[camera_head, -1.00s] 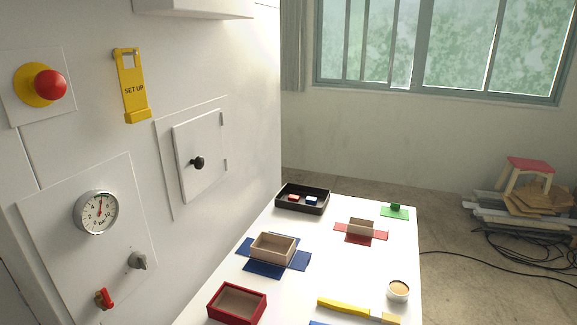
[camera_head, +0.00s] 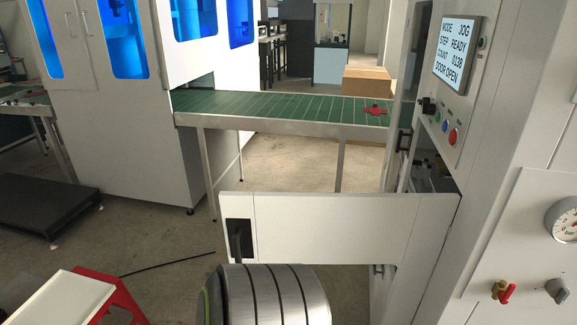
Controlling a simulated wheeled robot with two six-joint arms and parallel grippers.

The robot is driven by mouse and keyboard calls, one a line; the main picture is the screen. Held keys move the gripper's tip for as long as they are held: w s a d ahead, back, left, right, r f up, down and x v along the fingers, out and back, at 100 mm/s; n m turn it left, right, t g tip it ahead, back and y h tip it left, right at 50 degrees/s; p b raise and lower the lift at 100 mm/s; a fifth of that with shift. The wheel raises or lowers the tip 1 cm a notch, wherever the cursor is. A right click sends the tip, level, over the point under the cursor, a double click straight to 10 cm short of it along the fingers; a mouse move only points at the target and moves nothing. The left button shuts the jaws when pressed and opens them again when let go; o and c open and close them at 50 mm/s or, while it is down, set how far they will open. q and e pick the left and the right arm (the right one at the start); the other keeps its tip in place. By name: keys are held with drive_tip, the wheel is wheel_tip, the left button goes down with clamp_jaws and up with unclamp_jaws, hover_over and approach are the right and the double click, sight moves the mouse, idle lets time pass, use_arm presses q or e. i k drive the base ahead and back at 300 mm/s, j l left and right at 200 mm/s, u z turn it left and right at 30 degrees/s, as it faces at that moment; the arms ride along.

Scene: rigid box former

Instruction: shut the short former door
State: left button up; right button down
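The short former door (camera_head: 325,225) is a low white panel. It stands open, sticking out to the left from the white machine on the right. A black recessed handle (camera_head: 239,240) is at its left, free end. Its right end meets the machine frame. A grey banded cylinder of my own arm (camera_head: 268,296) is at the bottom centre, in front of the door's lower edge near the handle. I cannot tell which arm it is or whether it touches the door.
The machine's screen (camera_head: 456,55) reads MODE JOG, STEP READY, DOOR OPEN. Buttons (camera_head: 444,126) sit below it. A green conveyor (camera_head: 290,107) carrying a red piece (camera_head: 376,111) runs behind the door. A red-and-white stand (camera_head: 75,297) is at bottom left. Floor left of the door is mostly clear.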

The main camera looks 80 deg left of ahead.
sight(409, 232)
drive_tip(key=u, duration=2.1)
drive_tip(key=k+j+u, duration=0.15)
drive_tip(key=i+l, duration=0.05)
